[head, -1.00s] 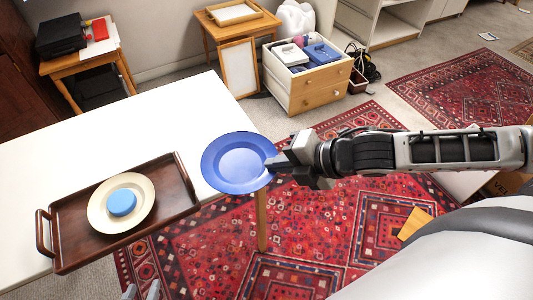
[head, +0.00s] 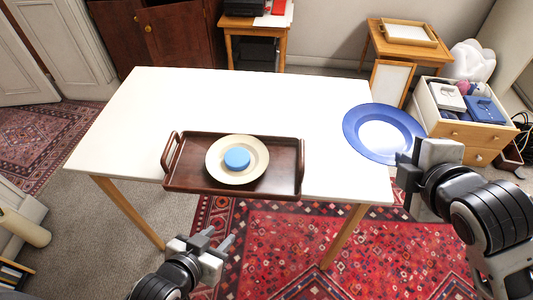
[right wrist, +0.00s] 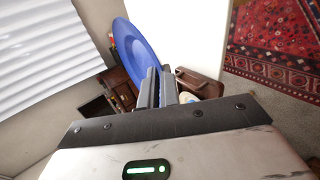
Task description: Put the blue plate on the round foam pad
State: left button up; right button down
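The blue plate (head: 384,132) is held by its rim in my right gripper (head: 408,165), off the right end of the white table. In the right wrist view the blue plate (right wrist: 142,62) stands at the shut fingers (right wrist: 158,88). The blue round pad (head: 237,159) sits in a cream plate (head: 220,172) on the brown tray (head: 283,182), at the table's front edge. My left gripper (head: 226,242) is empty, fingers apart, in front of the table and below the tray.
The white table (head: 230,100) is bare behind and to the right of the tray. An open drawer unit (head: 460,132) with boxes stands beyond the plate at the right. A patterned red rug (head: 290,245) covers the floor in front.

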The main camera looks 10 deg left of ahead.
aim_at(238, 155)
jog(key=z, duration=1.9)
jog(key=k, duration=1.2)
jog(key=u, duration=1.85)
jog(key=i, duration=0.5)
jog(key=u, duration=0.05)
